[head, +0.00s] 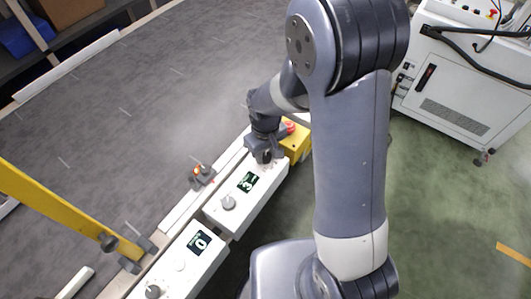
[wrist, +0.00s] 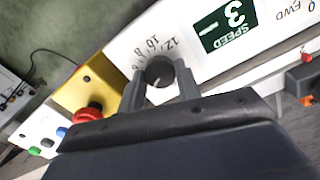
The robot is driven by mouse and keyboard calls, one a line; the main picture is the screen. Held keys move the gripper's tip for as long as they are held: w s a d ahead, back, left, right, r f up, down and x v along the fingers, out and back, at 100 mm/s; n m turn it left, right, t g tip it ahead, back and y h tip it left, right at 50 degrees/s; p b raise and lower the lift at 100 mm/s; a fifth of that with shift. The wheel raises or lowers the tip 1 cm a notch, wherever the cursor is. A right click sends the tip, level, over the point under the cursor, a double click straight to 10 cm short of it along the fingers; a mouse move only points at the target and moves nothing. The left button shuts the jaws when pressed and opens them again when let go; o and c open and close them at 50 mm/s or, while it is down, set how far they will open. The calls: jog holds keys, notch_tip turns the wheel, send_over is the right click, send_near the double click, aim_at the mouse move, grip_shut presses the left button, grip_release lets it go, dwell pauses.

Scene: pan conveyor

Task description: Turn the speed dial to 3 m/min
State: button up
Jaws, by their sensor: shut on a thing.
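The speed dial (wrist: 160,70) is a dark round knob on a white control box (wrist: 210,70), with printed numbers around it. My gripper (wrist: 160,80) is shut on the dial, one finger on each side. The speed display (wrist: 228,25) shows a 3, upside down in the wrist view; the display (head: 248,183) also shows in the head view. There, my gripper (head: 265,156) is at the box's far end and hides the dial.
A yellow box with a red button (wrist: 88,112) sits close beside my gripper. A second knob (head: 228,203) is on the same control box. Another white box has a display reading 0 (head: 200,243). The grey conveyor belt (head: 110,120) lies to the left.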

aim_at(266, 156)
jog(key=shift+n, duration=0.3)
jog(key=o, duration=1)
notch_tip(266, 156, up, 11)
jog(key=shift+f, duration=0.1)
dwell(0.4)
notch_tip(266, 156, down, 11)
jog(key=shift+r, duration=0.1)
dwell(0.5)
